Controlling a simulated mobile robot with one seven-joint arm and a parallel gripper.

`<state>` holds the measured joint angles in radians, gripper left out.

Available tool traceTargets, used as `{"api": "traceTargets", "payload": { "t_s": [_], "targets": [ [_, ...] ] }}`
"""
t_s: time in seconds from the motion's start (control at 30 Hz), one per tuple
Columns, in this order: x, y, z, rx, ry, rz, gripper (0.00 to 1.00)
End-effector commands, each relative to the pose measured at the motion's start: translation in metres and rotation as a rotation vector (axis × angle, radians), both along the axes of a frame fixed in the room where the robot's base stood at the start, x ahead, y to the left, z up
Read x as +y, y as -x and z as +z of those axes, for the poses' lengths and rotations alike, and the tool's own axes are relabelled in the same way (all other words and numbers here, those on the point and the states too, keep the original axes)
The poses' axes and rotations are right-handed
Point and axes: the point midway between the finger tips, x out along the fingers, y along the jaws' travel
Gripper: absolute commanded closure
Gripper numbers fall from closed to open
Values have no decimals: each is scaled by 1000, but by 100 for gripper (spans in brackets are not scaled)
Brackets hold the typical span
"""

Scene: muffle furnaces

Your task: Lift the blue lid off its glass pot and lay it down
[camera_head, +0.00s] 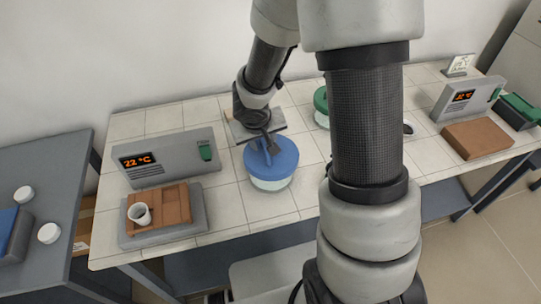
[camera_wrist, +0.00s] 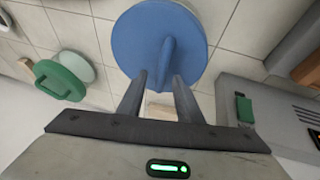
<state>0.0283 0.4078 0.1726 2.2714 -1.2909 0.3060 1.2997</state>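The blue lid (camera_head: 285,150) sits on its glass pot (camera_head: 271,184) in the middle of the tiled bench. In the wrist view the blue lid (camera_wrist: 135,40) is a round disc with an upright bar handle (camera_wrist: 167,55). My gripper (camera_head: 267,145) is over the lid, near its handle. In the wrist view my gripper (camera_wrist: 160,76) is open, with its two fingers apart and the near end of the handle in line with the gap between them. I cannot tell whether the fingers touch the handle. The glass pot is hidden under the lid in the wrist view.
A furnace (camera_head: 170,158) reading 22 °C stands left, with a white cup (camera_head: 140,216) on brown bricks before it. A green-lidded pot (camera_head: 320,101) is behind right, partly hidden by my arm. Another furnace (camera_head: 468,97) stands far right. Bare tiles (camera_head: 226,205) lie left of the blue-lidded pot.

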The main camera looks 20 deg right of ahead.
Motion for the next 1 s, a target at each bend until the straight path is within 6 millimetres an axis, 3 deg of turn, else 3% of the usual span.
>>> {"api": "traceTargets", "payload": {
  "t_s": [0.17,0.4,0.77,0.87,1.0],
  "targets": [
    [0,0,0,-1,0,0,68],
    [0,0,0,0,0,0,100],
    [0,0,2,-1,0,0,100],
    [0,-1,11,-3,1,-1,100],
    [0,-1,38,-5,0,-2,100]
  ]
}}
